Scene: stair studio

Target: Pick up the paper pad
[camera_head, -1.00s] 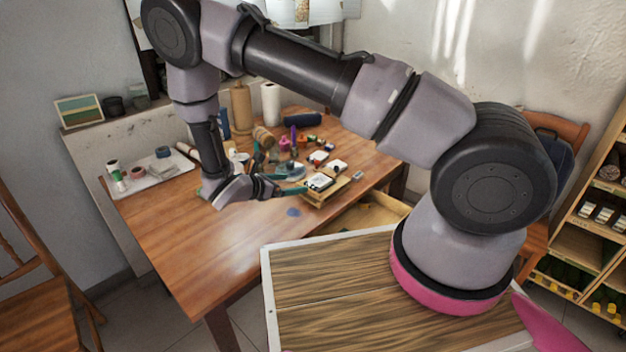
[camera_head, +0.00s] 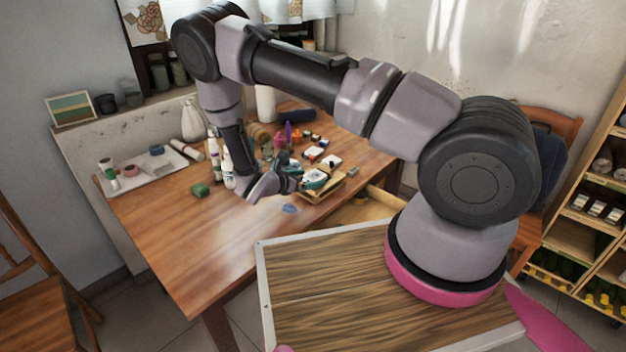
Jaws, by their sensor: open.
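A small white pad-like item (camera_head: 314,176), which I take for the paper pad, lies on a wooden board or shallow box (camera_head: 335,190) near the table's right edge. My gripper (camera_head: 305,173) is low over the table at this board, its teal fingers apart. One finger overlaps the pad in the picture and hides much of it. I cannot tell whether they touch. Nothing shows held between the fingers.
The wooden table (camera_head: 190,245) is clear at its front left. White bottles (camera_head: 228,168) and a green block (camera_head: 200,190) stand left of my gripper. Several paints and small boxes crowd behind it. An open drawer (camera_head: 365,210) juts out below the right edge.

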